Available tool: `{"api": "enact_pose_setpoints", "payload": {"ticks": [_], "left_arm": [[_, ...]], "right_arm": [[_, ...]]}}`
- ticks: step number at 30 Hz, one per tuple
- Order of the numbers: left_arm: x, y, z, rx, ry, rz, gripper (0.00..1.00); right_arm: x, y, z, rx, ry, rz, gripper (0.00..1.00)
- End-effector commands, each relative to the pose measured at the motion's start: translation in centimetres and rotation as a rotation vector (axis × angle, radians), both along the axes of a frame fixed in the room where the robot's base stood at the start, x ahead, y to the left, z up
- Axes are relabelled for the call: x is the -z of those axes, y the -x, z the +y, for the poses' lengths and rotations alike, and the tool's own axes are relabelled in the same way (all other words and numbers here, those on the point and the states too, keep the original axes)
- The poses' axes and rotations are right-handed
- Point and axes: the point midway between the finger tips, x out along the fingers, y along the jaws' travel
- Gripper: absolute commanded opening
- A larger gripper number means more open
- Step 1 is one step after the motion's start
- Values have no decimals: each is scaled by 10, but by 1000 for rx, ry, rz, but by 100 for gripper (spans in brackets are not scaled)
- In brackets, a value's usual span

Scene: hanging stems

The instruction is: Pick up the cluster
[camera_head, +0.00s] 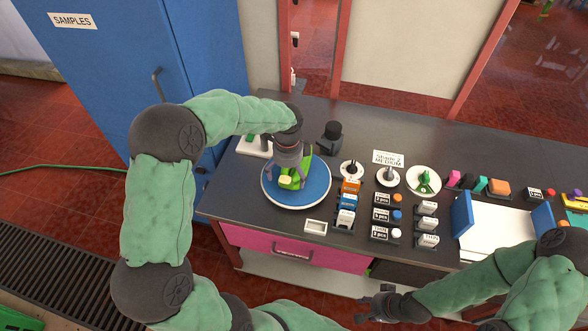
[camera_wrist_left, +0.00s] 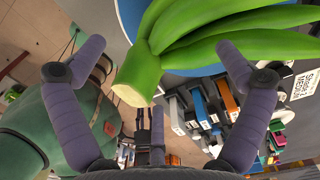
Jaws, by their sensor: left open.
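The cluster (camera_head: 291,180) is a bunch of green, banana-like fruit with a pale cut stem end. It lies on a blue round plate (camera_head: 318,190) with a light rim on the dark counter. My left gripper (camera_head: 289,160) points down over the cluster and hides part of it. In the left wrist view the fingers of my left gripper (camera_wrist_left: 160,50) are wide apart, with the stem of the cluster (camera_wrist_left: 150,65) showing between them. I cannot tell whether they touch it. My right gripper (camera_head: 384,304) is low in the head view, in front of the counter, away from the cluster.
Right of the plate stand small labelled boxes (camera_head: 348,200) and round white stands (camera_head: 388,176). A black device (camera_head: 331,137) stands behind the plate, and a small white tray (camera_head: 315,227) in front. A blue cabinet (camera_head: 150,60) rises at the left. A white board with blue sides (camera_head: 497,225) lies further right.

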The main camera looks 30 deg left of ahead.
Motion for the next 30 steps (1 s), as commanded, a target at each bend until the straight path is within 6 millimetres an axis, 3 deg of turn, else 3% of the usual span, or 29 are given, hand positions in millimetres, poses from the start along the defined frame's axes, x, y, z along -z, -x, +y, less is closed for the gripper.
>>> {"api": "enact_pose_setpoints", "payload": {"ticks": [6, 13, 23, 30], "left_arm": [[29, 0, 2, 1, -1, 1, 100], [30, -1, 2, 0, 0, -1, 100], [30, 0, 1, 1, 0, 0, 7], [28, -2, 2, 0, -1, -4, 5]], "right_arm": [[7, 0, 0, 0, 0, 0, 40], [6, 0, 0, 0, 0, 0, 40], [6, 0, 0, 0, 0, 0, 40], [6, 0, 0, 0, 0, 0, 40]]}}
